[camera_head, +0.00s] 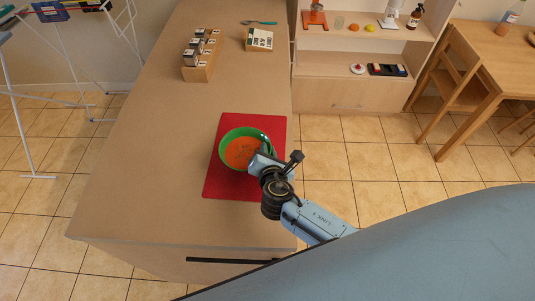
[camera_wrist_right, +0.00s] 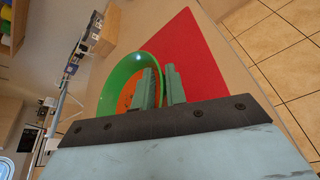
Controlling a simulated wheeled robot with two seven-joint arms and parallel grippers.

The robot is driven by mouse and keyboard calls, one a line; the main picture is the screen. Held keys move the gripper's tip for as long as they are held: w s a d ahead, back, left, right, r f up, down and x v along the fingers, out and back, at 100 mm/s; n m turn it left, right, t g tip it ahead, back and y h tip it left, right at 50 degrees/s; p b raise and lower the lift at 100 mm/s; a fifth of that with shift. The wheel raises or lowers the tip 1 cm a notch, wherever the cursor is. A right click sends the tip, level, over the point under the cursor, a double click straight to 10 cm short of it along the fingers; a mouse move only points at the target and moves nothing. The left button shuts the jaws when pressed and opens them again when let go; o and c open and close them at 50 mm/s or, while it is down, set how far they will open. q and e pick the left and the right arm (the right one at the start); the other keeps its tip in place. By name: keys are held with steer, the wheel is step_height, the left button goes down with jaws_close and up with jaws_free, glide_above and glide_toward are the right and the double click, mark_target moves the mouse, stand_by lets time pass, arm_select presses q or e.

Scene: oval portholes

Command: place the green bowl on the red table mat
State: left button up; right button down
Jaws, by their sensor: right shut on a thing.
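The green bowl (camera_head: 224,139) has orange contents with dark specks and sits over the red table mat (camera_head: 232,187), with red showing around it in the head view. I cannot tell whether its base touches the mat. My right gripper (camera_head: 258,160) is at the bowl's near right rim, shut on that rim. In the right wrist view the two fingers (camera_wrist_right: 161,88) stand close together at the wall of the green bowl (camera_wrist_right: 121,73), and the red mat (camera_wrist_right: 195,50) spreads beyond. My left gripper is not in view.
A wooden rack (camera_head: 203,65) of small dark-lidded jars and a small block with a printed face (camera_head: 259,40) stand farther back on the counter (camera_head: 130,160). A blue utensil (camera_head: 260,22) lies behind them. The counter left of the mat is clear.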

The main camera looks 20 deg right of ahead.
steer(key=shift+f, duration=0.4)
steer(key=c, duration=1.4)
jaws_free()
steer(key=shift+f, duration=0.2)
steer(key=shift+r, duration=0.2)
steer(key=v, duration=1.2)
